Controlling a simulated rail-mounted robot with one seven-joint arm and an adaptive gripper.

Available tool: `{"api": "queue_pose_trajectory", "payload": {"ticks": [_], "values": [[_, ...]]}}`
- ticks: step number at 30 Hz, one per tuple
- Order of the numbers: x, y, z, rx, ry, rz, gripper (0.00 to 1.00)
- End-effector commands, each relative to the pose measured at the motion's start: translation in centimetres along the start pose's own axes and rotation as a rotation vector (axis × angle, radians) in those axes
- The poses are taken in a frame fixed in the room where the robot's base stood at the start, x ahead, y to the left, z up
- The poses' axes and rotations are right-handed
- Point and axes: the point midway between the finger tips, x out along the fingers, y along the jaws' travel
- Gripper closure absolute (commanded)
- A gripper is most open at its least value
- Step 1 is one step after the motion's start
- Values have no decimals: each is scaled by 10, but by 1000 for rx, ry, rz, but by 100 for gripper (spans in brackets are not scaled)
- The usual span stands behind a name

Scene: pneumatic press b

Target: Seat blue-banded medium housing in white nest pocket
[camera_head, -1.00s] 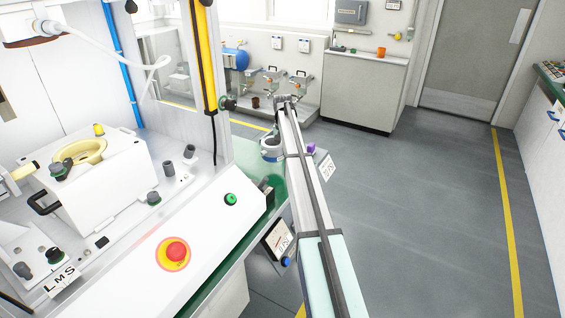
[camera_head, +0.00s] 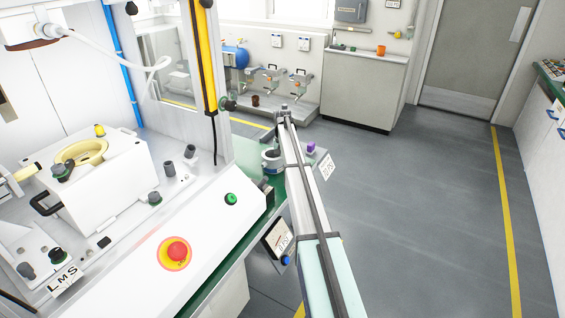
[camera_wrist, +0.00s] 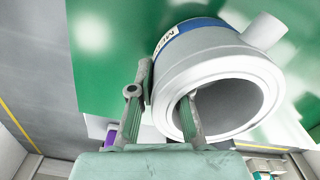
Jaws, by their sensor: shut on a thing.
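The blue-banded medium housing (camera_wrist: 225,75) is a light grey ring with a wide bore, a side stub and a lettered blue band. My gripper (camera_wrist: 167,88) is shut on its wall, one finger inside the bore and one outside. In the head view the housing (camera_head: 271,160) shows over the green bench left of my arm; its gap to the bench is unclear. My gripper is hidden there by the arm. A white block (camera_head: 115,178) on the press at left carries a cream ring (camera_head: 82,152). I cannot make out the nest pocket for certain.
The white press panel has a red stop button (camera_head: 177,252), a green button (camera_head: 231,199) and several dark knobs. A yellow post (camera_head: 205,60) stands behind the panel. A purple piece (camera_head: 311,147) sits right of my arm. The floor at right is clear.

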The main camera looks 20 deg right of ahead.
Motion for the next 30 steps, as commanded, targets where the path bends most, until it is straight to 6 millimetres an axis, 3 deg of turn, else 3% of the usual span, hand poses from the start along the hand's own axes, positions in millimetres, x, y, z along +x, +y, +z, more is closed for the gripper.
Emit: {"api": "queue_pose_trajectory", "payload": {"ticks": [1, 3, 17, 23, 30], "values": [[1, 0, 0, 0, 0, 0, 81], [1, 0, 0, 0, 0, 0, 59], [5, 0, 0, 0, 0, 0, 59], [-27, -1, -1, 0, 3, -1, 59], [-81, -4, -2, 0, 3, -1, 59]]}}
